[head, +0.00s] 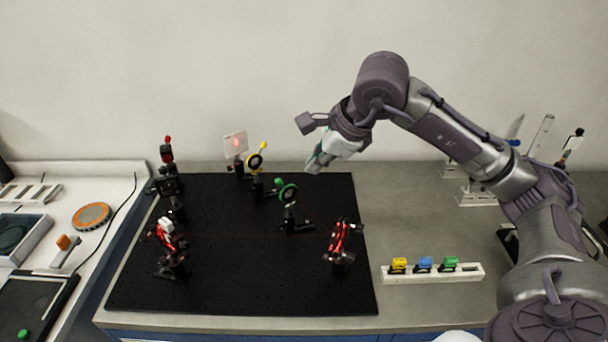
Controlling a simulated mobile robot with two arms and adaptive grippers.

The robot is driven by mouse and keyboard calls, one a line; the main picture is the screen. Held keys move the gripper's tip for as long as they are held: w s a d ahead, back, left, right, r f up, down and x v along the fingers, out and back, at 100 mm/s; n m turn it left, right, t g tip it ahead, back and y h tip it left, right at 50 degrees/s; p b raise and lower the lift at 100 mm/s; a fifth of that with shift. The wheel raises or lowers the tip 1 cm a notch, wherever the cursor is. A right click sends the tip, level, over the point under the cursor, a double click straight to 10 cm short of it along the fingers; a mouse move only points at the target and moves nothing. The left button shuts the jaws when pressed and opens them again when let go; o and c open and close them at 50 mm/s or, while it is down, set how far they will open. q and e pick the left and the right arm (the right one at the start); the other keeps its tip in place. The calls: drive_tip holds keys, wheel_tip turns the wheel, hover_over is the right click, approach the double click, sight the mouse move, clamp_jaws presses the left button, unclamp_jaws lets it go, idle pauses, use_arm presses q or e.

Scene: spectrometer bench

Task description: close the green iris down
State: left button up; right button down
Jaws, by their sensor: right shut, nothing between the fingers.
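The green iris (288,193) stands upright on a post near the middle of the black breadboard (240,285). My left gripper is not in view.
A yellow iris (255,161) stands behind the green one, near a white card (236,144) with a red spot. Red-and-black mounts (340,243) stand at the board's front right and left. A white rack (432,273) with yellow, blue and green pieces lies right of the board.

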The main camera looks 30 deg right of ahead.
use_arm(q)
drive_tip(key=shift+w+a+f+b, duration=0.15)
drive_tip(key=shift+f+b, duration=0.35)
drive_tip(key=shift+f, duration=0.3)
use_arm(e)
drive_tip(key=v, duration=0.7)
drive_tip(key=shift+r, duration=0.35)
